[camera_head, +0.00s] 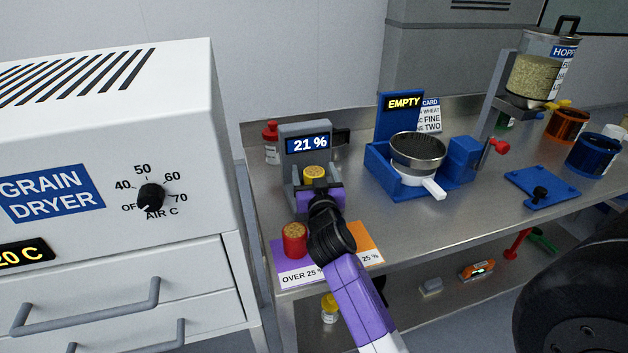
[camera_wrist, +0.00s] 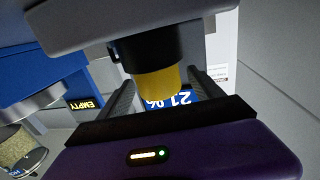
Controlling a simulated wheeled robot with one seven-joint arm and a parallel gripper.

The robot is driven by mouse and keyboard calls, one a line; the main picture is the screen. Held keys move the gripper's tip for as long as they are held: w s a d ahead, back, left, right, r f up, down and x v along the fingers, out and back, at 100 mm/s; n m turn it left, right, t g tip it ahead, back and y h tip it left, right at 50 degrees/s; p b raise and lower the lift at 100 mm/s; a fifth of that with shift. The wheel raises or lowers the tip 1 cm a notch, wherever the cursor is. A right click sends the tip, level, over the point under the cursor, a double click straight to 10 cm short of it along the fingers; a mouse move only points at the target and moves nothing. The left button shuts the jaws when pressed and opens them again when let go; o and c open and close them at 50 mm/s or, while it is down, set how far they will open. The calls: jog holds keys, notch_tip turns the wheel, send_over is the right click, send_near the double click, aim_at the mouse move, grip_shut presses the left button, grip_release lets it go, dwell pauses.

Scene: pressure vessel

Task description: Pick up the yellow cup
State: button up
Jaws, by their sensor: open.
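The yellow cup (camera_head: 315,173) sits in the grey meter (camera_head: 304,142), below its blue "21 %" display. In the wrist view the yellow cup (camera_wrist: 158,83) shows between the two dark fingers of my gripper (camera_wrist: 163,92), with its upper part hidden by a black part. My gripper (camera_head: 321,190) is open at the front of the meter, close to the cup. A small gap shows beside the fingers; I cannot tell whether either touches the cup.
A red cup (camera_head: 294,240) stands on the purple "OVER 25 %" mat, left of my arm. The blue "EMPTY" stand (camera_head: 379,165) with a sieve (camera_head: 417,152) is to the right. The white grain dryer (camera_head: 190,120) flanks the left. Bare steel bench (camera_head: 440,225) lies front right.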

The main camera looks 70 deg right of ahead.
aim_at(314, 171)
grip_shut()
jog(key=shift+r, duration=0.15)
notch_tip(314, 171, up, 19)
jog(key=shift+p, duration=0.45)
